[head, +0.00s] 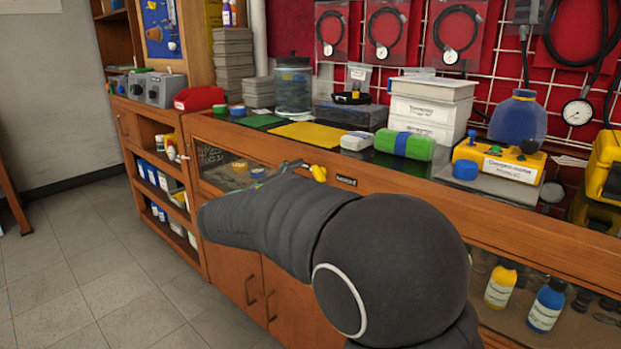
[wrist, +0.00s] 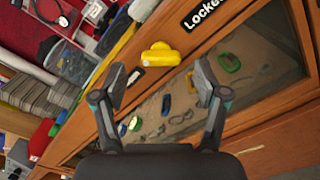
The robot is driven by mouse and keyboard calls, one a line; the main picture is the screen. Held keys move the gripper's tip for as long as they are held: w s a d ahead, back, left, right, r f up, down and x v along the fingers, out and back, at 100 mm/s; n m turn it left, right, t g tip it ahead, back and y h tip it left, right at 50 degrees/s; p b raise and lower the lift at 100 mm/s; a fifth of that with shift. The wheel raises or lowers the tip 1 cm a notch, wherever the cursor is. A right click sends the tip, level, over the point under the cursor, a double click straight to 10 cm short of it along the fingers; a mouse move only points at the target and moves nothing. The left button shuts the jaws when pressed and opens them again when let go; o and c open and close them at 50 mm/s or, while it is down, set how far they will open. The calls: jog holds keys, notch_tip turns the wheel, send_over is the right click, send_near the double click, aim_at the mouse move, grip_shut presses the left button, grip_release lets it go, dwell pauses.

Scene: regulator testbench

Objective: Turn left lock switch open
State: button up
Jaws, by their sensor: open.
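The lock switch is a yellow knob (wrist: 160,54) on the wooden front rail of the cabinet. It also shows in the head view (head: 318,173), just past the end of my arm. A black label reading "Locked" (wrist: 203,12) is fixed beside it; only part of its text shows in the wrist view. My gripper (wrist: 162,80) is open and empty. In the wrist view the knob lies just beyond the fingertips, between their lines, and appears apart from both. My arm hides part of the cabinet front in the head view.
Below the knob is a glass-fronted display compartment (wrist: 245,85) with small coloured parts inside. The counter above holds a green-wrapped roll (head: 404,145), white boxes (head: 432,105) and a glass jar (head: 293,88). The floor (head: 85,260) at left is clear.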

jog(key=v, duration=0.9)
jog(key=shift+s+a, duration=0.25)
jog(key=shift+s, duration=0.05)
notch_tip(320, 180, down, 10)
jog(key=s+d+m+g+y, duration=0.1)
jog(key=s+g+y, duration=0.1)
jog(key=s+g, duration=0.1)
jog(key=s+d+f+m+g+y, duration=0.3)
jog(key=s+d+f+m+g, duration=0.15)
jog(key=s+d+f, duration=0.2)
jog(key=s+d+r+m+y, duration=0.2)
jog(key=s+d+m+y, duration=0.1)
jog(key=s+d+m, duration=0.4)
jog(key=s+d+r+m+g+y, duration=0.1)
jog(key=s+d+r+m+y, duration=0.1)
jog(key=s+d+m, duration=0.5)
jog(key=s+d+y, duration=0.1)
jog(key=s+d, duration=0.3)
jog(key=d, duration=0.2)
